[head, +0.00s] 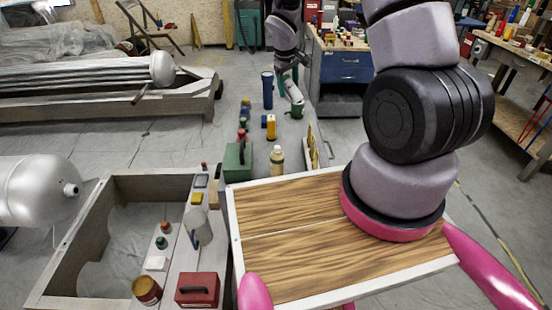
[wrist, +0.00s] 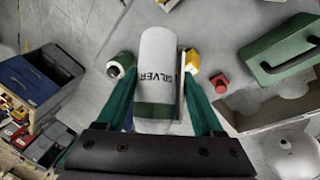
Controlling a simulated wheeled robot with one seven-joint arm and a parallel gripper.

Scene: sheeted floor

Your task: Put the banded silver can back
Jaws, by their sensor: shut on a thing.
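The banded silver can (wrist: 158,65) is pale grey-white with the word SILVER and a dark green band near its end on my palm side. My gripper (wrist: 158,85) is shut on it, one green finger along each side. In the head view my gripper (head: 287,62) is at the far end of the grey bench, with the pale can (head: 292,90) below it, tilted. Whether the can touches the bench is unclear.
On the bench stand a blue cylinder (head: 267,90), a yellow item (head: 271,127), a cream bottle (head: 277,158) and a green case (head: 238,162). A green item (head: 297,111) is close by the can. A blue drawer cabinet (head: 345,68) stands to the right. A wood-topped tray (head: 290,205) is nearer.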

